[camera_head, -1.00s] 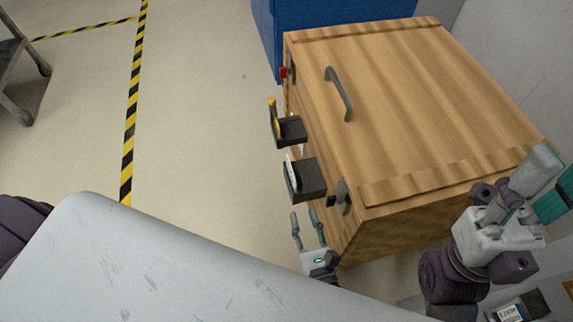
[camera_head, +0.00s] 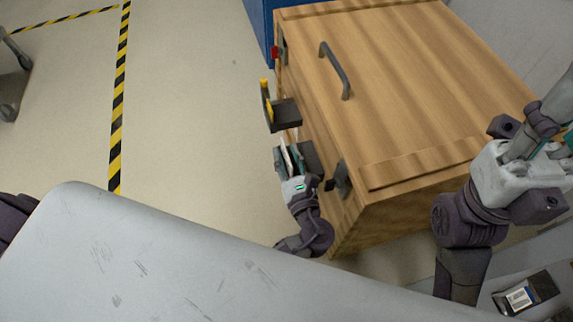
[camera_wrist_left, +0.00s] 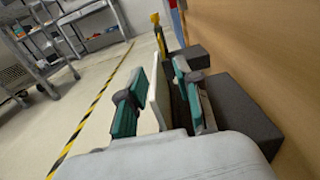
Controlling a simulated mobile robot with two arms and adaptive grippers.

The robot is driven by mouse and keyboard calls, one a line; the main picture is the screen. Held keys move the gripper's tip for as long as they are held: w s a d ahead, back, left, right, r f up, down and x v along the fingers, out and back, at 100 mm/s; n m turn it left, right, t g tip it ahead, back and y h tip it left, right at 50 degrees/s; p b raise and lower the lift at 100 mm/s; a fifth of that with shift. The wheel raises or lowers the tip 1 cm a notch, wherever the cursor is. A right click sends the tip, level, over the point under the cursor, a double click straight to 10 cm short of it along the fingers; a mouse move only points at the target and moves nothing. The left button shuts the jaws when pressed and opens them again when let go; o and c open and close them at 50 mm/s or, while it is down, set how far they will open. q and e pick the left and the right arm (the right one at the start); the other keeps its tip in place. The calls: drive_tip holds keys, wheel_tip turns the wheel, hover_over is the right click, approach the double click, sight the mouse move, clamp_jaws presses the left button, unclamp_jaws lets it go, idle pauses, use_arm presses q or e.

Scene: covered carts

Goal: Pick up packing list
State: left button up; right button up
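The packing list (camera_head: 286,157) is a thin white sheet or card standing upright at a dark holder (camera_head: 312,160) on the wooden cart's side. It shows more clearly in the left wrist view (camera_wrist_left: 158,90). My left gripper (camera_head: 290,158) is at the holder, with its teal-padded fingers on either side of the list. In the left wrist view the fingers (camera_wrist_left: 157,92) stand apart, with a gap between the list and each finger. The list's lower edge is hidden by the gripper. My right gripper (camera_head: 545,150) is above the cart's right front corner; its fingertips are partly cut off.
The wooden cart (camera_head: 400,80) has a grey lid handle (camera_head: 335,70) and a metal latch (camera_head: 342,178). A second dark holder (camera_head: 285,113) with a yellow-topped item (camera_head: 266,100) is farther along its side.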

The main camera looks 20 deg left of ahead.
use_arm(q)
drive_tip(key=shift+x, duration=0.9)
drive_tip(key=shift+c, duration=0.3)
clamp_jaws()
